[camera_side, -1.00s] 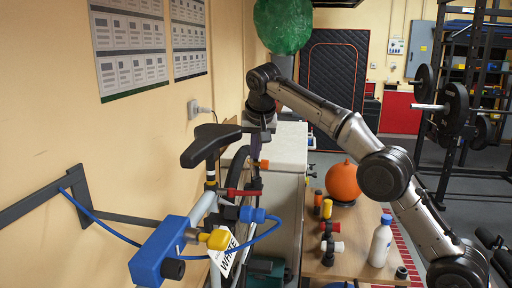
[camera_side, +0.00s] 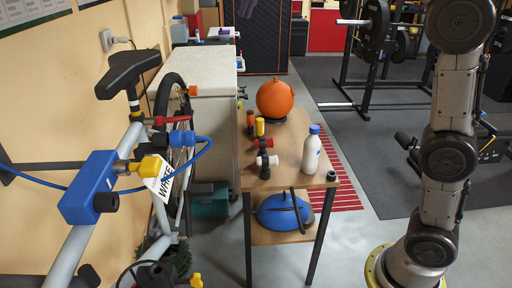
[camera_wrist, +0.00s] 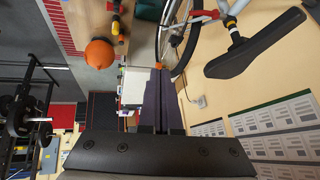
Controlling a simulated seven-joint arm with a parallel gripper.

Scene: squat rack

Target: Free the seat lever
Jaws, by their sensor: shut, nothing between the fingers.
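The bike saddle (camera_side: 128,72) is black and sits on a post with an orange band, at the left of the side view. It also shows at the upper right of the wrist view (camera_wrist: 255,45). A red part (camera_side: 172,120) beside the frame below the saddle could be the seat lever; I cannot tell for sure. Red also shows in the wrist view (camera_wrist: 205,15). A blue clamp block (camera_side: 88,190) with a yellow knob (camera_side: 152,168) is on the bike frame.
A wooden table (camera_side: 290,150) holds an orange ball (camera_side: 275,98), a white bottle (camera_side: 312,150) and several small tools. A pale-topped cabinet (camera_side: 204,70) stands behind the wheel. A blue cable (camera_side: 45,184) loops by the clamp. Racks and weights stand at the back right.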

